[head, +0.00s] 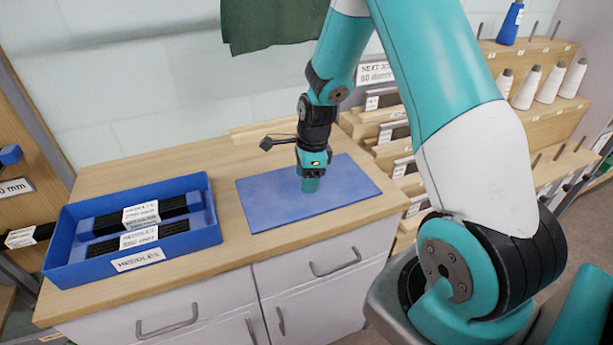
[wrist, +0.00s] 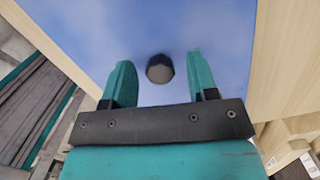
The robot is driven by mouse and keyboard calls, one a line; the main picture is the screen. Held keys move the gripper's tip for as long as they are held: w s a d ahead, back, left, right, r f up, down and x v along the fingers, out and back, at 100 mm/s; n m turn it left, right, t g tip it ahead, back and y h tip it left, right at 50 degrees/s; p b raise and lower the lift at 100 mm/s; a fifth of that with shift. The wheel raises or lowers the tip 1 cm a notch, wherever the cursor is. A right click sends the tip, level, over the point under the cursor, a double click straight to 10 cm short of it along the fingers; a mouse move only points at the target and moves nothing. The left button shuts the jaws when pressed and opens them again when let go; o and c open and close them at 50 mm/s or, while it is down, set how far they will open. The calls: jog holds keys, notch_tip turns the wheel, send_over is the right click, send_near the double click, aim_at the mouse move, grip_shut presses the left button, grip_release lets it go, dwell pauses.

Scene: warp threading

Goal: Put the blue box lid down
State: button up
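The blue box lid (head: 350,188) lies flat on the wooden counter top, to the right of the open blue box (head: 180,253) labelled NEEDLES. My gripper (head: 311,187) points down over the middle of the lid. In the wrist view the lid (wrist: 205,28) fills much of the picture, and its dark round knob (wrist: 160,69) stands between my two fingers. The fingers are apart, with a gap on each side of the knob, so my gripper (wrist: 160,62) is open. In the head view my gripper hides the knob.
The box holds black needle packs (head: 150,228) with white labels. Racks with white cones (head: 550,86) stand to the right. A dark green cloth (head: 270,22) hangs on the wall behind. Bare counter (head: 225,215) shows between the box and the lid.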

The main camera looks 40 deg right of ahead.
notch_tip(320, 180, up, 12)
jog(key=d, duration=0.1)
jog(key=s+a+r+n+y, duration=0.1)
jog(key=s+a+r+n, duration=0.2)
jog(key=s+a+n, duration=0.35)
jog(key=s+a+r+n+y, duration=0.1)
jog(key=s+a+r+n, duration=0.25)
jog(key=a+n, duration=0.55)
jog(key=s+a+r+n, duration=0.1)
jog(key=s+a+n, duration=0.3)
jog(key=s+n, duration=0.2)
jog(key=s+a+r+n+y, duration=0.1)
jog(key=s+a+n, duration=0.3)
jog(key=n, duration=0.5)
jog(key=shift+s+r+g+b, duration=0.3)
jog(key=shift+s+b, duration=0.15)
jog(key=shift+s, duration=0.65)
